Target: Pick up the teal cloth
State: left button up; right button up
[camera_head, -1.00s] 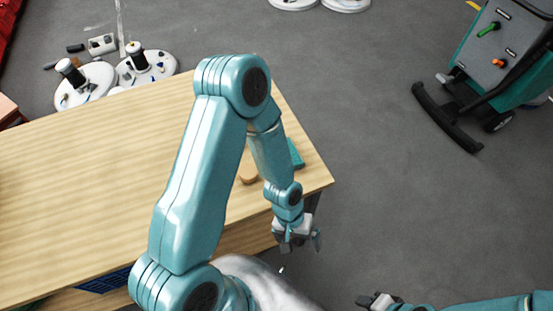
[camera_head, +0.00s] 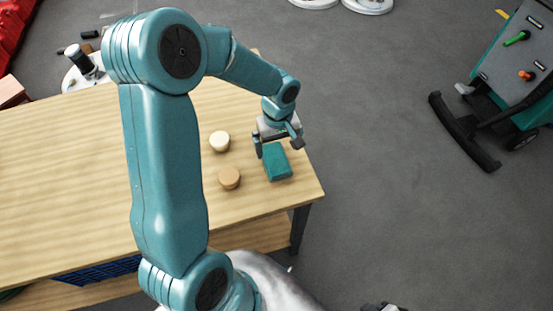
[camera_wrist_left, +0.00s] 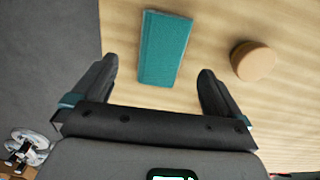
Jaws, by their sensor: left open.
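The teal cloth (camera_head: 277,163) is a folded block lying on the wooden table (camera_head: 80,170) near its right end. It also shows in the left wrist view (camera_wrist_left: 164,48), ahead of the fingers and roughly between their lines. My left gripper (camera_head: 277,146) is open and empty, at the far side of the cloth and above the table. In the left wrist view its two fingers (camera_wrist_left: 157,85) stand apart, one on each side of the cloth's near end. Only a dark tip of my right gripper (camera_head: 383,308) shows at the bottom edge; its jaws cannot be made out.
A tan round piece (camera_head: 229,178) and a cream round piece (camera_head: 219,141) stand on the table left of the cloth. The table's right edge is close to the cloth. A teal-and-grey machine (camera_head: 520,70) stands on the floor at right.

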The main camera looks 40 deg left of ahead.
aim_at(276, 161)
pick_arm(q)
jog(key=f, duration=0.6)
jog(key=shift+s+f+p, duration=0.15)
jog(key=shift+s+p, duration=0.15)
jog(key=shift+s, duration=0.1)
jog(key=shift+w+f, duration=0.1)
jog(key=shift+f, duration=0.25)
jog(key=c, duration=1)
